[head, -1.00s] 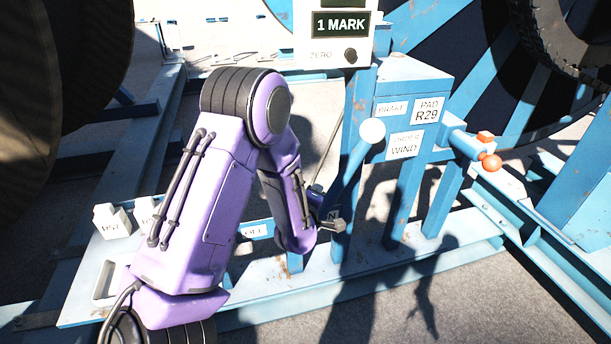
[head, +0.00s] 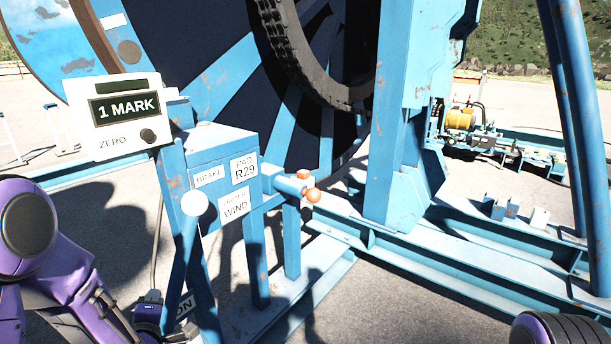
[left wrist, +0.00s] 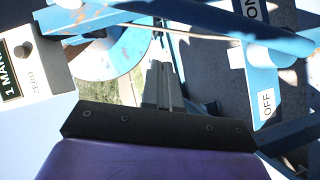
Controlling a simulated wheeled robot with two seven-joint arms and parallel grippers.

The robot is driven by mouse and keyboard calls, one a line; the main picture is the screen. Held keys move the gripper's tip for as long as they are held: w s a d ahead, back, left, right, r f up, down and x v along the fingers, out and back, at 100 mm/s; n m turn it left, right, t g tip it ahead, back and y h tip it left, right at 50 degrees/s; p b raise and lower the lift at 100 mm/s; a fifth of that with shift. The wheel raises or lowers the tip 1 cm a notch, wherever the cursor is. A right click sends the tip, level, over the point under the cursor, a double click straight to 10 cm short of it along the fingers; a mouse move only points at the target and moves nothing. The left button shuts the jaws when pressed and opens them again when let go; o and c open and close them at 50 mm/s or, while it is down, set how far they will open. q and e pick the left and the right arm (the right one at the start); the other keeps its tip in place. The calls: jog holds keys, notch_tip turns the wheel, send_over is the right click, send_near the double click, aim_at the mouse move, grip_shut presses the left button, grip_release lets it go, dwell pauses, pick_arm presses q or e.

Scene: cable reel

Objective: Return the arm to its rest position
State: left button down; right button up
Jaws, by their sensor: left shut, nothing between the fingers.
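My left arm (head: 38,240), purple with black joints, comes in at the lower left of the head view. Its gripper (head: 178,337) is low at the bottom edge, partly cut off, near the base of the blue stand. In the left wrist view the left gripper's grey fingers (left wrist: 163,85) are together, with nothing between them. The white-knobbed lever (head: 194,203) stands in front of the stand, apart from the fingers. A black joint of my right arm (head: 558,331) shows at the lower right; the right gripper is out of view.
The blue control stand (head: 222,147) carries a display (head: 124,108) reading "1 MARK" and an orange-tipped handle (head: 313,195). Behind it are the large reel (head: 225,75) and blue frame beams (head: 450,255). ON and OFF (left wrist: 267,103) labels show in the wrist view. Grey ground is open at front centre.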

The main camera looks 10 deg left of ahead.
pick_arm(q)
jog(key=s+d+f+m+g+h, duration=0.25)
jog(key=s+d+f+m, duration=0.2)
jog(key=f, duration=0.35)
jog(key=s+d+f+m+g+h, duration=0.1)
jog(key=s+d+f+m+g, duration=0.2)
jog(key=s+f+m, duration=0.4)
jog(key=s+d+f+g, duration=0.2)
jog(key=s+f, duration=0.4)
jog(key=s, duration=0.2)
jog(key=s+d+f+m+g, duration=0.1)
jog(key=s+d+f+g, duration=0.1)
jog(key=s+f, duration=0.3)
jog(key=s+g+h, duration=0.1)
jog(key=s, duration=0.1)
jog(key=shift+s+d+f, duration=0.35)
